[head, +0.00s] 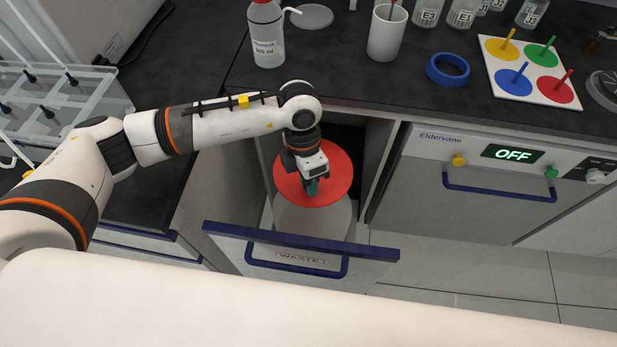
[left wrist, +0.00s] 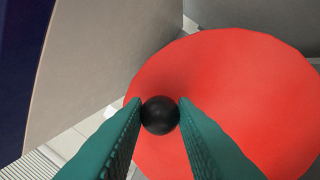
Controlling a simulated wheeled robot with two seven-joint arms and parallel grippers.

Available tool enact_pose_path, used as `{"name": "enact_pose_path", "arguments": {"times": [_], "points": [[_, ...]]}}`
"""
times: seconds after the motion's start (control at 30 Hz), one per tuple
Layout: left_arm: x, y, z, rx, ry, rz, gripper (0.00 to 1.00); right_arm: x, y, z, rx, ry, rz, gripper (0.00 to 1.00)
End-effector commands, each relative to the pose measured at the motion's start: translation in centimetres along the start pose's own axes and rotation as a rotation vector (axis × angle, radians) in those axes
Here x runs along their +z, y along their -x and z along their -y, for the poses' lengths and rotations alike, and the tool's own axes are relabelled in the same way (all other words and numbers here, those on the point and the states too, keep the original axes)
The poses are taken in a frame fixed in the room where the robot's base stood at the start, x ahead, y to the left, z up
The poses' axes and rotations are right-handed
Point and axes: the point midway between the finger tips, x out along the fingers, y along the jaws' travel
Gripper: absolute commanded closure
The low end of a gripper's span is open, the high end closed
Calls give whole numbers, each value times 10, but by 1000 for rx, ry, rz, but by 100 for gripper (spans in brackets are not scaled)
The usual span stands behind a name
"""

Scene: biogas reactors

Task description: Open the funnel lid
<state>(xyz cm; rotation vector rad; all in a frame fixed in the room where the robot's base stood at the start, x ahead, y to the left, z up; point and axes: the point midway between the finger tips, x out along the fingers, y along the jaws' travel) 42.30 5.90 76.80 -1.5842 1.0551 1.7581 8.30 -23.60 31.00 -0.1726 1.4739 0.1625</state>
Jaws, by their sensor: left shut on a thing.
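The funnel lid (head: 335,178) is a flat red disc on a pale round container (head: 318,218) inside the pulled-out waste drawer (head: 300,243). In the left wrist view the red lid (left wrist: 230,90) fills the middle and right, with a round black knob (left wrist: 160,115) in front of it. My left gripper (head: 312,187) is over the lid, and its green fingers (left wrist: 160,118) are shut on the black knob. In the head view the gripper hides the knob. I cannot tell whether the lid is lifted off the container's rim. My right gripper is in neither view.
The drawer front has a blue rail and handle. The dark bench above holds a wash bottle (head: 266,35), a white cup (head: 387,33), a blue ring (head: 447,70) and a colored-disc board (head: 527,70). A grey appliance (head: 480,180) reading OFF stands right of the drawer.

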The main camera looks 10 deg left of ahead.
Motion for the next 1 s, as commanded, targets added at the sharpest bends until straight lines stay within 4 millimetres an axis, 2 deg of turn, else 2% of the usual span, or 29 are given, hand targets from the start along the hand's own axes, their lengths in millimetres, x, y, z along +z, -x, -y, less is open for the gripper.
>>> {"name": "enact_pose_path", "arguments": {"times": [0.37,0.67,0.87,1.0], "points": [[-2,8,1,-2,-1,-3,100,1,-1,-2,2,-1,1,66],[-10,37,7,-5,0,-6,100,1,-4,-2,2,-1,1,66],[-18,57,14,107,17,66,100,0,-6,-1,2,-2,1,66],[-22,68,19,100,13,62,100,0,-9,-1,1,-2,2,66]]}}
